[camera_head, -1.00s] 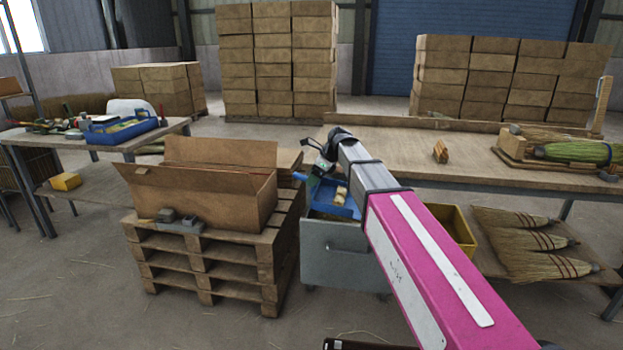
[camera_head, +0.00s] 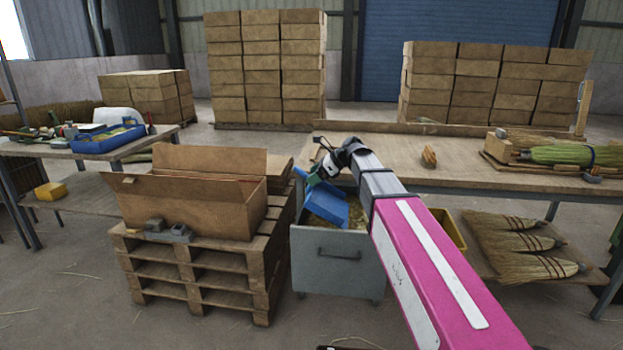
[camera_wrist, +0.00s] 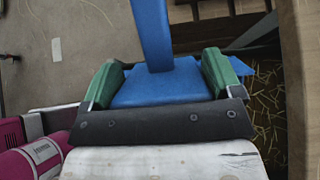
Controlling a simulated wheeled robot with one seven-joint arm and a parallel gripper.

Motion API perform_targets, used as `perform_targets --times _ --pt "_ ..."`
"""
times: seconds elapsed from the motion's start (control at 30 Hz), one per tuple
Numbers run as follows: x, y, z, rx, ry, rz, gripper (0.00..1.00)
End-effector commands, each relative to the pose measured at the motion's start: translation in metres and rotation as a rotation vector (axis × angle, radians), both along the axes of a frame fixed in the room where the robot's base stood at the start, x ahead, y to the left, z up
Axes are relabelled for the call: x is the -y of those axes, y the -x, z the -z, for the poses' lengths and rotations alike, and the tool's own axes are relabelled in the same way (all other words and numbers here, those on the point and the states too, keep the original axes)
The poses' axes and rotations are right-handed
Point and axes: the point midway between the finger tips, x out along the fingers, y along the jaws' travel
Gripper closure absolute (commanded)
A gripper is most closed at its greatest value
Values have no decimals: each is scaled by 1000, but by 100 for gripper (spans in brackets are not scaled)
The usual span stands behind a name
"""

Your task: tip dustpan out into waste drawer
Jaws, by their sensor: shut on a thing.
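The blue dustpan (camera_head: 328,206) is tilted steeply over the grey waste drawer (camera_head: 335,262), its lower end down inside the opening. No debris shows on the face of the pan that I can see. My gripper (camera_head: 324,173) is above the drawer, shut on the dustpan. In the wrist view my gripper (camera_wrist: 163,80) has its green pads on either side of the blue dustpan part (camera_wrist: 160,88). Loose straw (camera_wrist: 268,105) shows inside the drawer, at the right of the wrist view. The pan's far end is hidden there.
A pallet stack (camera_head: 195,275) with an open cardboard box (camera_head: 190,208) stands close left of the drawer. A wooden workbench (camera_head: 465,165) is behind and right, with brooms (camera_head: 520,245) below it. A yellow bin (camera_head: 450,225) is partly hidden by my arm.

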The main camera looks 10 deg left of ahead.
Motion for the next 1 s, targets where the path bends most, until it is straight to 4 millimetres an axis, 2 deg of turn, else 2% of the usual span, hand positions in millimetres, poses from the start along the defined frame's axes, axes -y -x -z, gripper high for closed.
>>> perform_targets --times 0.67,1.0 --pt "30 1 -18 7 -220 2 43" --pt "12 0 -25 8 -221 -1 43"
